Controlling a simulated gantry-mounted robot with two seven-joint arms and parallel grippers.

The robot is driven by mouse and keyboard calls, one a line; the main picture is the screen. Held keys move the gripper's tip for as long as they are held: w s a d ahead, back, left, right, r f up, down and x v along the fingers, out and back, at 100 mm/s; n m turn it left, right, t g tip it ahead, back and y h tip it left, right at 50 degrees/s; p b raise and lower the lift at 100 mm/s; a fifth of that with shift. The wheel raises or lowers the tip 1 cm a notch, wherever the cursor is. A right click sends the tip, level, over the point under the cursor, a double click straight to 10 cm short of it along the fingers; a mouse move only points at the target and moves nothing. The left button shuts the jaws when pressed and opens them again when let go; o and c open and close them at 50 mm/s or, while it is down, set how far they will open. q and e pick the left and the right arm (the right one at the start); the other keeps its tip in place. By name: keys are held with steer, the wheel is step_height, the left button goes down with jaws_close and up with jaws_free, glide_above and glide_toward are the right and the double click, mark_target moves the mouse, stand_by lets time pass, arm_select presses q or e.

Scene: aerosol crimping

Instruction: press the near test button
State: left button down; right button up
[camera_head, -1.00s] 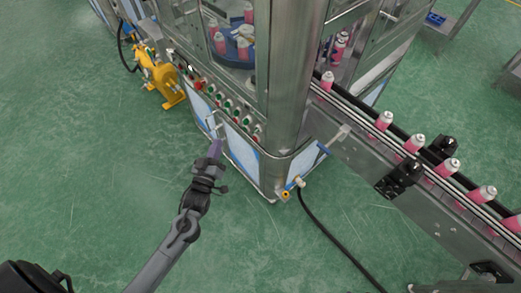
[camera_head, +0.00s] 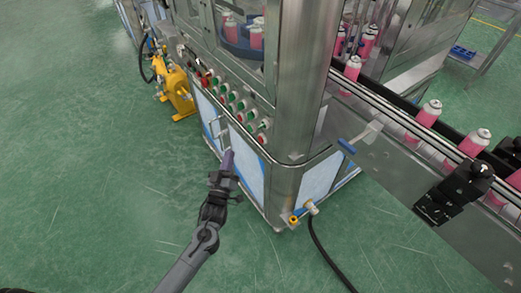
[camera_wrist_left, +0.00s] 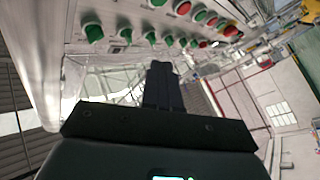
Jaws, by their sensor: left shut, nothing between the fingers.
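A sloping control panel (camera_head: 236,102) on the machine's front carries a double row of green and red buttons and knobs. Its near end has a red button (camera_head: 261,138) and a green one just above it. No label is readable, so I cannot tell which is the near test button. My left gripper (camera_head: 228,158) is shut and empty, below and in front of the panel, apart from the buttons. In the left wrist view its shut fingers (camera_wrist_left: 163,84) point toward the panel, where green knobs (camera_wrist_left: 94,33) and red buttons (camera_wrist_left: 183,8) run across the top. My right gripper is not in view.
A conveyor (camera_head: 385,140) with pink cans (camera_head: 428,113) runs along the right. The steel cabinet's corner post (camera_head: 297,80) stands right of the panel. A black hose (camera_head: 325,255) lies on the green floor. A yellow unit (camera_head: 177,92) stands at left. Floor left is clear.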

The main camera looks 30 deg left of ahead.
mark_target(261, 140)
arm_select(q)
steer(key=shift+w+d+f+b, duration=0.1)
steer(key=shift+w+f+b, duration=0.2)
steer(key=shift+f+b, duration=0.1)
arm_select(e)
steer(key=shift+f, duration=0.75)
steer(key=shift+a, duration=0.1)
arm_select(q)
steer(key=w+d+b, duration=0.3)
steer(key=w+b, duration=0.1)
steer(key=w, duration=0.4)
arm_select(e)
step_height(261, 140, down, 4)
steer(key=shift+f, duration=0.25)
arm_select(q)
steer(key=shift+w, duration=0.1)
stand_by(0.5)
steer(key=shift+w+b, duration=0.15)
steer(key=shift+b, duration=0.15)
stand_by(0.5)
